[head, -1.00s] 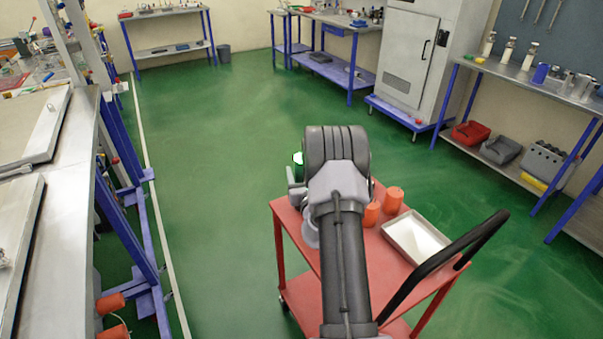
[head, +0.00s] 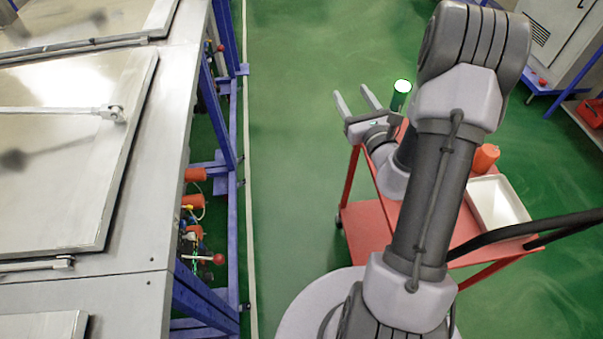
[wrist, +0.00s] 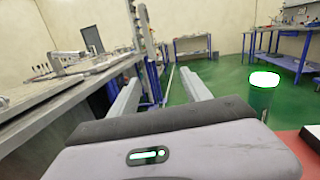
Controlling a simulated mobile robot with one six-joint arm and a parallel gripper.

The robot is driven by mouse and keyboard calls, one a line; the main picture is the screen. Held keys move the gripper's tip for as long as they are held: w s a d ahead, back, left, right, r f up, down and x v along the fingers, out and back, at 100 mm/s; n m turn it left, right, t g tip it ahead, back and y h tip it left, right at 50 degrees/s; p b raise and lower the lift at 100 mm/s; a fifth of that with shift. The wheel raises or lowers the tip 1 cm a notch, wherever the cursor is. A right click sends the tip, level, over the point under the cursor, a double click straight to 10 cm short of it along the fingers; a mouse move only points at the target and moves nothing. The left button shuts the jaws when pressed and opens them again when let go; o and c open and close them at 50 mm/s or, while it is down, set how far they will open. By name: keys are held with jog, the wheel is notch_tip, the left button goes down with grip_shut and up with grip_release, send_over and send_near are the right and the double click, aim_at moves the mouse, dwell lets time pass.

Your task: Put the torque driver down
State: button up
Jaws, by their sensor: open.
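My gripper (head: 352,92) is open and empty in the head view, over the green floor just left of the red trolley (head: 357,222). Its two fingers also show spread apart in the wrist view (wrist: 158,78), with nothing between them. I cannot make out a torque driver in any view; the trolley top is partly hidden behind my arm. A green cylinder with a bright white top (head: 401,97) stands at the trolley's far end, right of my gripper. It also shows at the right of the wrist view (wrist: 262,98).
An orange cylinder (head: 485,158) and a white tray (head: 497,207) are on the trolley, with its black handle (head: 570,222) at right. A long metal bench (head: 130,235) with lids runs along the left. The floor between bench and trolley is clear.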

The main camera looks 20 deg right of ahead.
jog(key=w+a+r+n+y, duration=0.2)
jog(key=a+r+n+y, duration=0.45)
jog(key=a, duration=0.65)
jog(key=s+a+r+n+g+y, duration=0.2)
jog(key=s+a+n+g+y, duration=0.3)
jog(key=a, duration=0.5)
jog(key=s+a+r+n+g+y, duration=0.35)
jog(key=s+a+n+g, duration=0.2)
jog(key=a+n, duration=0.4)
jog(key=s+a+f+n+g+h, duration=0.2)
jog(key=s+n+g+h, duration=0.15)
jog(key=s, duration=0.35)
jog(key=s+a+f+n+g+h, duration=0.2)
jog(key=s+n, duration=0.2)
jog(key=s, duration=0.4)
jog(key=d+r+n+t+h, duration=0.2)
jog(key=d+n+t+h, duration=0.1)
jog(key=d, duration=0.4)
jog(key=shift+s+d+n+h, duration=0.25)
jog(key=shift+s+n+h, duration=0.15)
jog(key=shift+n+h, duration=0.4)
jog(key=shift+r, duration=0.1)
